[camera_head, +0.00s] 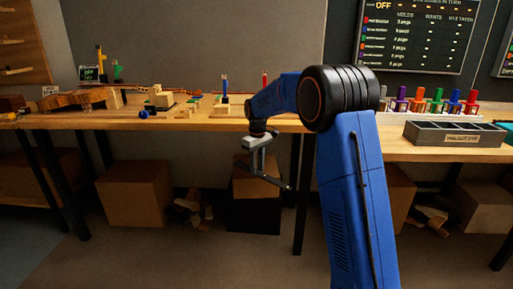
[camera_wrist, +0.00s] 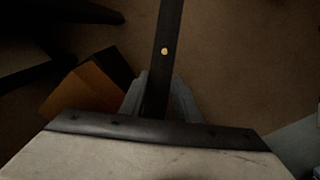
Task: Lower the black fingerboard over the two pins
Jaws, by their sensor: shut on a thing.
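My gripper (camera_head: 262,165) hangs in front of the bench, below the level of its top, in the head view. In the wrist view my gripper (camera_wrist: 160,98) is shut on the black fingerboard (camera_wrist: 171,22), a long dark strip with a small gold dot. The strip runs from between the grey fingers to the top edge of the picture, over the floor. A brown wooden violin-like body (camera_head: 80,98) lies on the bench at the left, well apart from my gripper. I cannot make out the two pins.
The wooden bench (camera_head: 215,122) holds small blocks and fixtures behind my gripper. A grey divided tray (camera_head: 454,134) and a row of coloured-handled items (camera_head: 420,101) stand at the right. Cardboard boxes (camera_head: 135,193) and a dark box (camera_head: 253,213) sit under the bench.

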